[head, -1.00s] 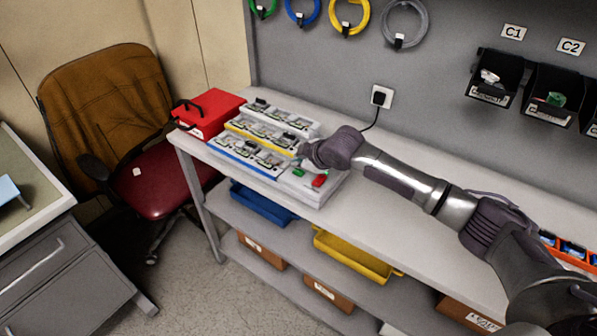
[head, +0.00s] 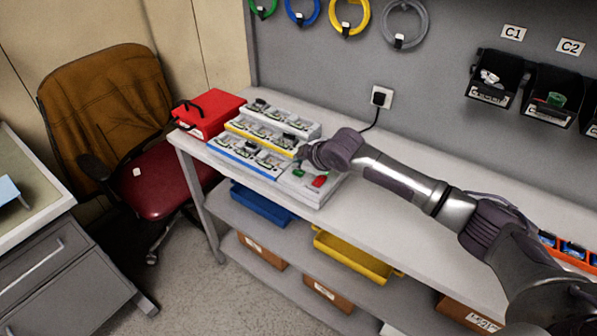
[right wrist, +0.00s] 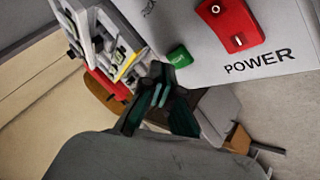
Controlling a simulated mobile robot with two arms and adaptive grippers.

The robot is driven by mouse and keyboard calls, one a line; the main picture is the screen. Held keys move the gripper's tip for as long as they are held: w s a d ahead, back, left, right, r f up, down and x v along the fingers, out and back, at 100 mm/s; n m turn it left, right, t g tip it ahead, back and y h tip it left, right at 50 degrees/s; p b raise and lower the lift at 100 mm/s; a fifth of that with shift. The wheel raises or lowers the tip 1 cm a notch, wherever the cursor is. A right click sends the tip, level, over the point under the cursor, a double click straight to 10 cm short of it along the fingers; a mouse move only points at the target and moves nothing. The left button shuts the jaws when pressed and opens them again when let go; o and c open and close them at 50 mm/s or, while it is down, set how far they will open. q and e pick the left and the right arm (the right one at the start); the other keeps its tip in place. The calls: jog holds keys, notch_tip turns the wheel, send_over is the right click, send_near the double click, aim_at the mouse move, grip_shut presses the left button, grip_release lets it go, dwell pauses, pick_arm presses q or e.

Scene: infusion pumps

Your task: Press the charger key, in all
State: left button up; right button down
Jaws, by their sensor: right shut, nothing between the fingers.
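The charger (head: 313,193) is a pale unit on the bench with a sloped front panel. Its green key (head: 298,173) sits left of a red power switch (head: 320,181). My right gripper (head: 304,162) is shut and empty, just above the panel close to the green key. In the right wrist view the fingertips (right wrist: 161,84) are beside the green key (right wrist: 180,57), and the red switch (right wrist: 236,24) lies above the word POWER. I cannot tell whether the fingertips touch the key. My left gripper is not in view.
Racks with modules (head: 262,140) stand left of the charger, with a red box (head: 209,113) beyond them. A plugged cable (head: 379,97) runs down the wall behind. The bench top right of the charger (head: 400,215) is clear below my right arm.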

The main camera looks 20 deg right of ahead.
aim_at(300, 173)
jog(key=shift+f, duration=0.3)
jog(key=shift+f, duration=0.45)
dwell(0.8)
jog(key=shift+r+p, duration=0.85)
jog(key=shift+p, duration=0.1)
notch_tip(300, 173, up, 5)
jog(key=p, duration=0.5)
jog(key=shift+r, duration=0.1)
dwell(0.3)
